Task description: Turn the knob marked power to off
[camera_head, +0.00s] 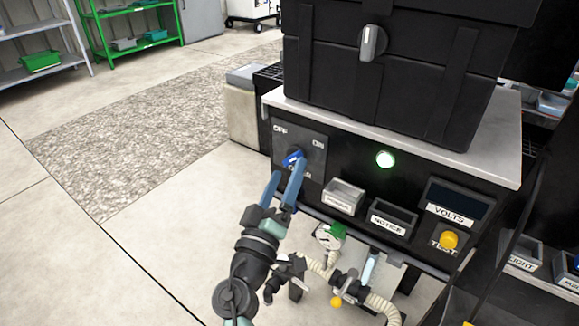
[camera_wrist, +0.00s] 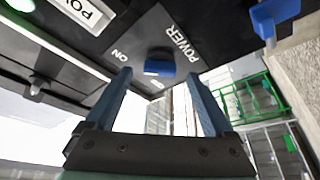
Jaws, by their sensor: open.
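The power knob (camera_head: 293,158) is blue and sits on a dark grey plate (camera_head: 315,158) at the left of the black panel. OFF is printed at the plate's upper left and ON at its upper right. The word below the knob is partly covered by my finger; the wrist view reads POWER beside the knob (camera_wrist: 160,67). I cannot tell which mark the knob points to. My gripper (camera_head: 288,168) is open, its blue fingers reaching up to the knob from below. In the wrist view the knob shows between and just beyond the fingertips (camera_wrist: 159,73); contact is not clear.
A black case (camera_head: 390,75) stands on the grey top. Right of the knob are a lit green lamp (camera_head: 385,159), two labelled bins, a VOLTS display and a yellow TEST button (camera_head: 449,239). Hoses and a valve (camera_head: 349,281) lie below. Open floor is at left.

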